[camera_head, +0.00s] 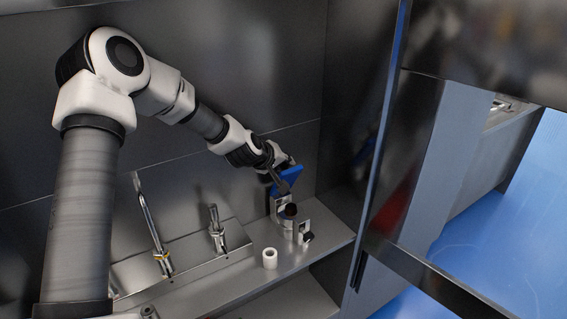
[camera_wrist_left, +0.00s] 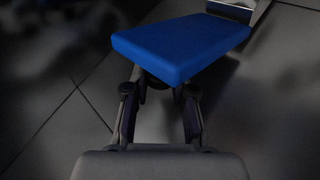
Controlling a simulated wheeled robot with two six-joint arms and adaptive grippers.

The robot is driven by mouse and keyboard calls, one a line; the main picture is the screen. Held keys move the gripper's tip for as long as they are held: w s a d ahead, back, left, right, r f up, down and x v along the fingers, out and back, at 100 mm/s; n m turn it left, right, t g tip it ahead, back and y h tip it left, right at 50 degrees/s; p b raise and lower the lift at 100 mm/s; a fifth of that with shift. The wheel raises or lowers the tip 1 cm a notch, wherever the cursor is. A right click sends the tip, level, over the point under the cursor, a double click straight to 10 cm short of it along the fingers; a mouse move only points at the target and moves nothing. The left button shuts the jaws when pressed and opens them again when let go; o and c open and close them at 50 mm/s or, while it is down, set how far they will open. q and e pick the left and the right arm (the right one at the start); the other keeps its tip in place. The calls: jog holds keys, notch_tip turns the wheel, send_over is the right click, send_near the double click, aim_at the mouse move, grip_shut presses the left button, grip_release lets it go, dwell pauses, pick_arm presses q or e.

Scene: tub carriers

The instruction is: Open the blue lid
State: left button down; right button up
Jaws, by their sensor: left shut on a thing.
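The blue lid (camera_head: 287,180) is near the back right corner of the metal shelf, above a small fixture with a dark knob. It looks tilted in the head view. In the left wrist view the blue lid (camera_wrist_left: 182,45) fills the upper middle as a flat slab. My left gripper (camera_head: 277,170) reaches it from the left. In the wrist view its fingertips (camera_wrist_left: 160,90) are at the lid's near lower edge, shut on it, with a gap between the fingers. The exact contact is hidden under the lid. My right gripper is not in view.
A white cylinder (camera_head: 270,259) stands on the shelf in front of the fixture (camera_head: 290,222). Metal rods (camera_head: 150,222) stand on a raised plate to the left. A dark cabinet wall closes the right side, and a dark panel stands behind.

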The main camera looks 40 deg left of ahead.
pick_arm(q)
jog(key=shift+w+a+r, duration=0.1)
jog(key=shift+w+a, duration=0.05)
jog(key=shift+a, duration=0.2)
jog(key=c, duration=1)
grip_release()
jog(key=shift+h, duration=0.3)
jog(key=v, duration=1.1)
jog(key=shift+s+r, duration=0.2)
jog(key=shift+r, duration=0.15)
